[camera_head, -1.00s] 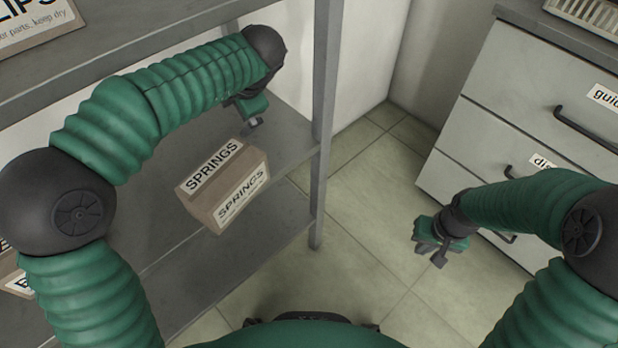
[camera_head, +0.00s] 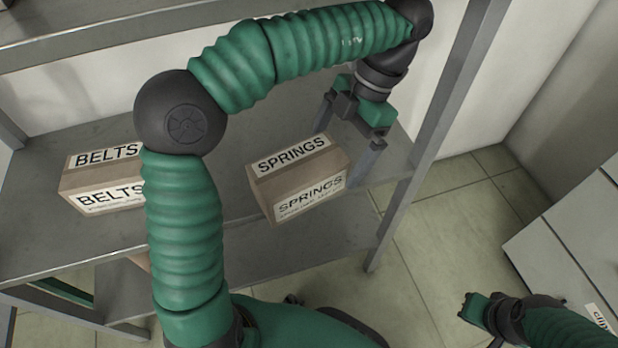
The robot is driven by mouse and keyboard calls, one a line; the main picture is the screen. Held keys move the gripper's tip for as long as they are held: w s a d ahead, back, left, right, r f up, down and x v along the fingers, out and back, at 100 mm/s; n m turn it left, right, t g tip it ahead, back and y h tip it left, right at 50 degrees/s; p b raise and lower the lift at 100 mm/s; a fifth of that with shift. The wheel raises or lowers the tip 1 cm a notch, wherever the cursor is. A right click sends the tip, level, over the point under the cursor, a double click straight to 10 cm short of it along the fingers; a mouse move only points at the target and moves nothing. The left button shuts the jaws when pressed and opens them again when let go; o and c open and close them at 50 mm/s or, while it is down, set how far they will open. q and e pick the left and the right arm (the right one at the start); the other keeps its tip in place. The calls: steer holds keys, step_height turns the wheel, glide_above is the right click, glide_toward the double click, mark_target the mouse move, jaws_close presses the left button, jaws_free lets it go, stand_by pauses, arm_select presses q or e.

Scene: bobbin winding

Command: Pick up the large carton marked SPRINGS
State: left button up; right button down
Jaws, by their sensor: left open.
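The SPRINGS carton (camera_head: 298,178) is a brown box with white labels on its top and front. It sits at an angle on the grey shelf (camera_head: 228,258), near the right end. My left gripper (camera_head: 341,150) is open at the carton's right end. One finger shows behind the carton's back right corner and the other beside its right side. I cannot tell whether either finger touches it. My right gripper (camera_head: 473,308) is low at the right, far from the carton, and its jaw opening is unclear.
A BELTS carton (camera_head: 100,180) stands left on the same shelf, partly hidden by my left arm. A grey shelf post (camera_head: 437,120) rises just right of my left gripper. An upper shelf (camera_head: 120,38) crosses above. Pale drawers (camera_head: 570,235) stand at the right, with open floor between.

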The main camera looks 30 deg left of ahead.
arm_select(q)
steer(key=s+a, duration=0.1)
steer(key=s+a+b, duration=0.1)
steer(key=shift+s+a+f, duration=0.2)
steer(key=shift+s+f, duration=0.2)
steer(key=shift+s+r+b, duration=0.1)
steer(key=shift+s+b, duration=0.15)
steer(key=shift+b, duration=0.2)
steer(key=s+b, duration=0.1)
steer(key=b, duration=0.1)
steer(key=s+a+b, duration=0.1)
steer(key=s, duration=0.1)
steer(key=s+f+b, duration=0.1)
steer(key=b, duration=0.1)
steer(key=shift+s+a+b, duration=0.25)
steer(key=shift+a+b, duration=0.1)
steer(key=shift+a, duration=0.15)
steer(key=shift+r, duration=0.1)
arm_select(e)
steer(key=s+x, duration=0.2)
steer(key=x, duration=0.7)
steer(key=shift+a+f, duration=0.15)
arm_select(q)
steer(key=shift+r, duration=0.1)
steer(key=shift+c, duration=0.8)
steer(key=c, duration=1.6)
steer(key=shift+c, duration=0.7)
